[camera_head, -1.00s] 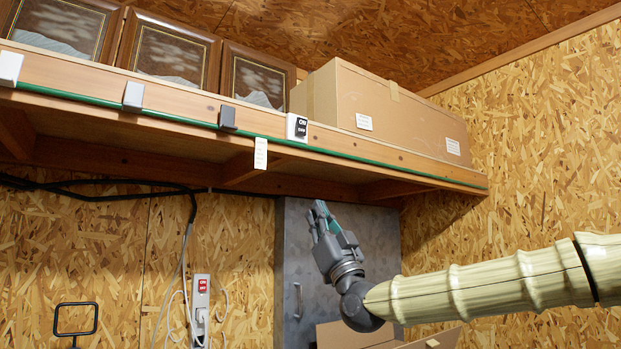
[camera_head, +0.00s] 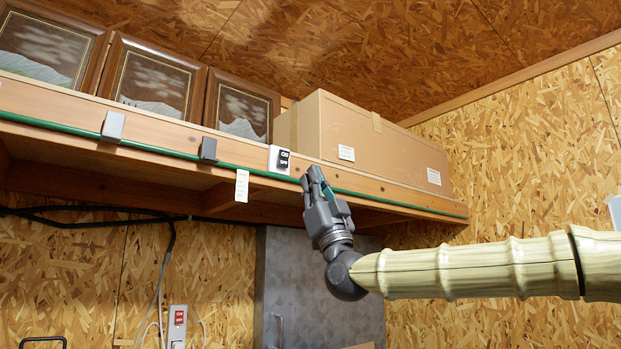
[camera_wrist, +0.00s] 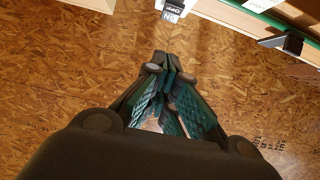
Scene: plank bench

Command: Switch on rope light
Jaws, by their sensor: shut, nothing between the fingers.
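The green rope light (camera_head: 227,166) runs along the front edge of the wooden shelf, held by small grey clips. A white switch box with a black ON/OFF rocker (camera_head: 280,159) is fixed on the shelf front. The switch box also shows at the top of the wrist view (camera_wrist: 173,10), just beyond the fingertips. My gripper (camera_head: 314,174) is shut and empty, pointing up, a little right of and slightly below the switch, apart from it in the wrist view. Its fingers meet at the middle of the wrist view (camera_wrist: 166,62). I cannot tell whether the rope light is lit.
A cardboard box (camera_head: 375,140) and framed pictures (camera_head: 155,80) stand on the shelf. A white tag (camera_head: 242,186) hangs below the shelf edge. A power strip with a red ON/OFF switch (camera_head: 178,325) is on the wall. A grey metal cabinet (camera_head: 310,290) stands below.

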